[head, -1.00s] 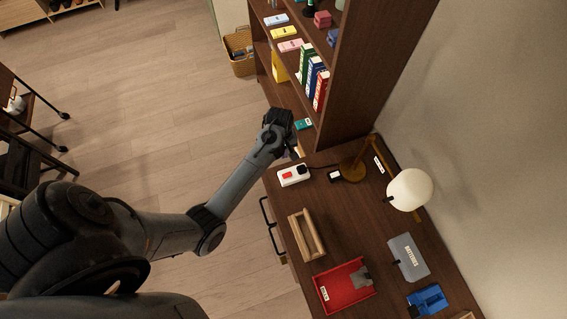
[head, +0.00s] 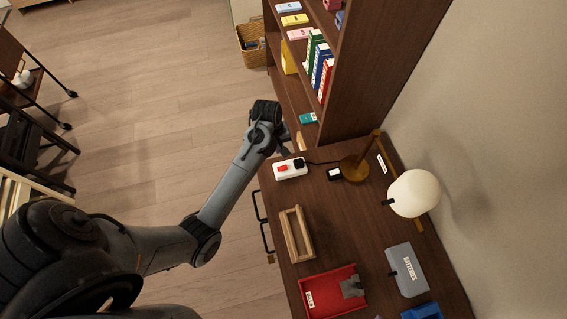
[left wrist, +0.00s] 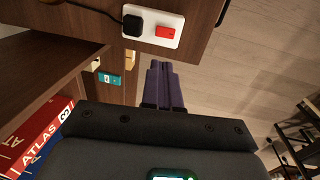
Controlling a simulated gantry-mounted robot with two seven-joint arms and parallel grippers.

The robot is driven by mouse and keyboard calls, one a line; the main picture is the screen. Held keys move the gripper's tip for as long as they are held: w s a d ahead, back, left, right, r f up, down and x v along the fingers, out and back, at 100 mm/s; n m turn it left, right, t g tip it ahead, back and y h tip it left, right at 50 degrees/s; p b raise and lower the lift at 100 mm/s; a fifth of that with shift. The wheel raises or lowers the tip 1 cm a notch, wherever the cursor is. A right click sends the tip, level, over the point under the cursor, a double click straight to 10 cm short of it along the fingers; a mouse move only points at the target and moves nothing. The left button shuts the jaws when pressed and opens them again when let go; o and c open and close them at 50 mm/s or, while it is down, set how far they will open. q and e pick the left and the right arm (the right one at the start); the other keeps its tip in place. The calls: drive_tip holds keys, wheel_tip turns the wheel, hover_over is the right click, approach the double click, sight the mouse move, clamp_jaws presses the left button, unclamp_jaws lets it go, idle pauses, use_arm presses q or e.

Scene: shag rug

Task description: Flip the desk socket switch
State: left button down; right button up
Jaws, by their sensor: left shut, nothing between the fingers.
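The white desk socket (head: 290,168) lies near the desk's far left corner, with a red switch (head: 282,168) and a black plug (head: 298,163) in it. In the left wrist view the socket (left wrist: 153,26) shows at the top, with its red switch (left wrist: 165,32) on the right part. My left gripper (head: 285,148) is beside the desk corner, close to the socket but apart from it. In the left wrist view its purple-grey fingers (left wrist: 164,78) are together and empty, pointing toward the socket. My right gripper is not in view.
A lamp (head: 413,193) stands at the desk's back. A wooden holder (head: 297,234), a red tray (head: 330,292) and a grey batteries box (head: 407,270) are nearer. A bookshelf (head: 362,65) with several books rises beside the gripper. Open floor lies left of the desk.

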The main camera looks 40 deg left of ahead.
sight(285, 167)
use_arm(q)
drive_tip(key=f, duration=0.4)
drive_tip(key=w+f+b, duration=0.1)
drive_tip(key=f, duration=0.3)
drive_tip(key=d+f, duration=0.1)
drive_tip(key=f, duration=0.3)
drive_tip(key=shift+w+f+b, duration=0.2)
drive_tip(key=shift+f+b, duration=0.05)
drive_tip(key=shift+b, duration=0.15)
drive_tip(key=shift+w+f, duration=0.1)
drive_tip(key=shift+f, duration=0.55)
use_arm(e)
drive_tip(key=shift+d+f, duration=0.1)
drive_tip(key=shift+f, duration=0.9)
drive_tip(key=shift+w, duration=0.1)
